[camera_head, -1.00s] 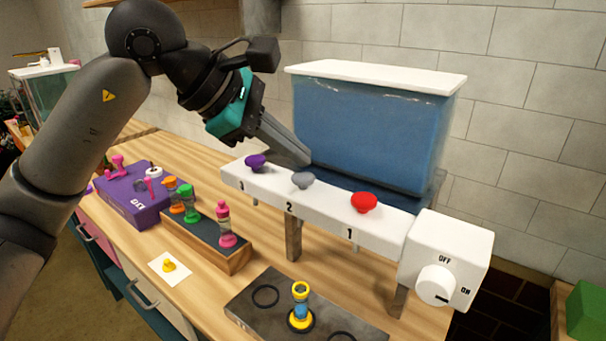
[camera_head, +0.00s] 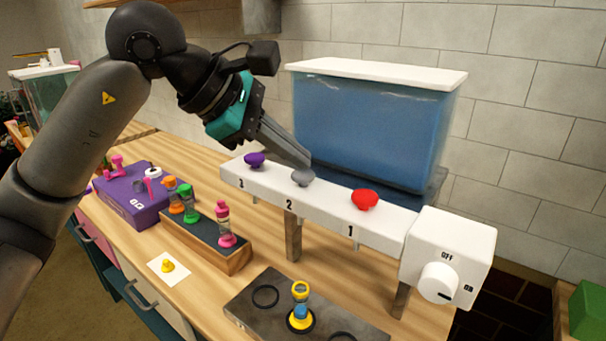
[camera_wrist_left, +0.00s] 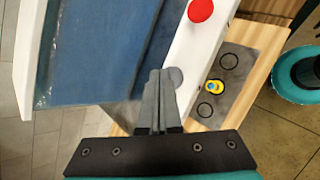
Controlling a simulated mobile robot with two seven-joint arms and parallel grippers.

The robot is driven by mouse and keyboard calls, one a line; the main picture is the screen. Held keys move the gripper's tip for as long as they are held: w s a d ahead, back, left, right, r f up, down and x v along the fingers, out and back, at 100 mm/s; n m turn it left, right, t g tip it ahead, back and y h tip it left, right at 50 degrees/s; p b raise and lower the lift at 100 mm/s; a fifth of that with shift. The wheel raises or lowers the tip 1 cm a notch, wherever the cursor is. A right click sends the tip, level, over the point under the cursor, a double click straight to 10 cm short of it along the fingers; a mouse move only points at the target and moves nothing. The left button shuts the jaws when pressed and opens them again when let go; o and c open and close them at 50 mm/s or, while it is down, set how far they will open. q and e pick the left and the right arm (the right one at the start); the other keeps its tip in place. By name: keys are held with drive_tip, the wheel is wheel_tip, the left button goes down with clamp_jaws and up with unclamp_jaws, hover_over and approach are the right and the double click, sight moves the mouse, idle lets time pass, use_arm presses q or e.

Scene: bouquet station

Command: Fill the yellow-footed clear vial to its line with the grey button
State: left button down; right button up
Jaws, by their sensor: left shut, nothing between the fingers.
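The clear vial with a yellow foot and yellow rim (camera_head: 301,310) stands upright in a ring on the dark plate, with blue in its lower part. Its fill line is too small to make out. The grey button (camera_head: 303,177) sits above number 2 on the white dispenser bar. My left gripper (camera_head: 304,161) is shut and empty, with its fingertips right by the grey button's back edge. In the left wrist view the tips lie beside the grey button (camera_wrist_left: 176,77); I cannot tell whether they touch. The vial also shows there (camera_wrist_left: 213,87). My right gripper is out of view.
A blue-filled tank (camera_head: 370,125) stands behind the bar. A purple button (camera_head: 255,160) and a red button (camera_head: 365,198) flank the grey one. A white dial (camera_head: 438,283) is at the right end. A rack (camera_head: 238,260) holds several coloured vials at left.

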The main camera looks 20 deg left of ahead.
sight(295, 174)
use_arm(q)
drive_tip(key=shift+f+b, duration=0.55)
drive_tip(key=shift+f, duration=0.05)
idle(0.6)
drive_tip(key=shift+r, duration=0.1)
drive_tip(key=shift+r+p, duration=0.8)
drive_tip(key=shift+r, duration=0.1)
wheel_tip(295, 174, up, 5)
drive_tip(key=p, duration=0.4)
drive_tip(key=shift+r, duration=0.1)
idle(3.5)
